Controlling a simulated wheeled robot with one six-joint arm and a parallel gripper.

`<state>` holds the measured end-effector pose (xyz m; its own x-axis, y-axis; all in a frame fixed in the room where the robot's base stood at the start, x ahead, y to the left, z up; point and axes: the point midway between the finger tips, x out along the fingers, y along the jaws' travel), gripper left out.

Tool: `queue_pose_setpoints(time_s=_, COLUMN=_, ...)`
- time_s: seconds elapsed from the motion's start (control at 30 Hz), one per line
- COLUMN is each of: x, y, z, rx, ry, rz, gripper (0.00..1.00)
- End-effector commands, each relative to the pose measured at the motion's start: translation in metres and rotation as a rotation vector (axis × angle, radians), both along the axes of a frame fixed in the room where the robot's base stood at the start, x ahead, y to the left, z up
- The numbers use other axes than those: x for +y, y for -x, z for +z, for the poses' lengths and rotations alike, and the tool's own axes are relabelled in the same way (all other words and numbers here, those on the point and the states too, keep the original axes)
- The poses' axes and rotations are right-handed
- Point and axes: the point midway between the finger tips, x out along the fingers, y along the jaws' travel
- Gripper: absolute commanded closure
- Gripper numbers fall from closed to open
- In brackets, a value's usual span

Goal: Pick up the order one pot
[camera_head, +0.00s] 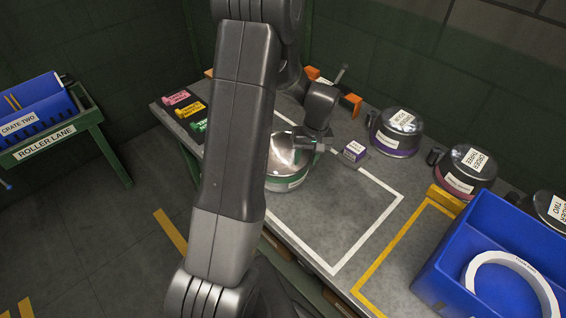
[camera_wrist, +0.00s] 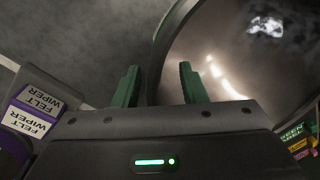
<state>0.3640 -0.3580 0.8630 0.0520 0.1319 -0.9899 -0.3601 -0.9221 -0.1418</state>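A silver-lidded pot with a green band (camera_head: 285,178) stands on the grey table, partly hidden behind my arm. No order label on it is visible. My gripper (camera_head: 302,145) is at its right edge. In the wrist view, the two green fingers of my gripper (camera_wrist: 158,78) are apart. The pot's shiny top (camera_wrist: 245,60) fills the right side, and its dark rim runs down toward the gap between the fingers. Contact cannot be told. A purple-banded pot (camera_head: 397,132) stands at the back right with an unreadable label.
A felt wiper block (camera_head: 355,151) stands right of the pot and shows in the wrist view (camera_wrist: 34,110). Pots marked order three (camera_head: 465,170) and order two (camera_head: 551,208) stand along the right. A blue crate (camera_head: 500,240) is at front right. Pink, yellow and green labelled blocks (camera_head: 190,110) lie left.

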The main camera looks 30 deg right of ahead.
Motion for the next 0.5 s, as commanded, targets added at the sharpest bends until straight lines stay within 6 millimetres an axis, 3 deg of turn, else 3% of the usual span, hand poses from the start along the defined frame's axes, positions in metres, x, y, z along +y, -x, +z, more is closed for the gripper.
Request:
queue_pose_setpoints(time_s=0.03, x=0.0000, y=0.0000, z=0.0001, rx=0.000, ry=0.000, rz=0.000, gripper=0.64)
queue_pose_setpoints(time_s=0.2, x=-0.0001, y=0.0000, z=0.0002, rx=0.000, ry=0.000, rz=0.000, gripper=0.97)
queue_pose_setpoints(time_s=0.23, x=-0.0001, y=0.0000, z=0.0002, rx=0.000, ry=0.000, rz=0.000, gripper=1.00)
queue_pose_setpoints(time_s=0.5, x=-0.0003, y=-0.0002, z=0.0011, rx=-0.001, ry=0.000, rz=0.000, gripper=1.00)
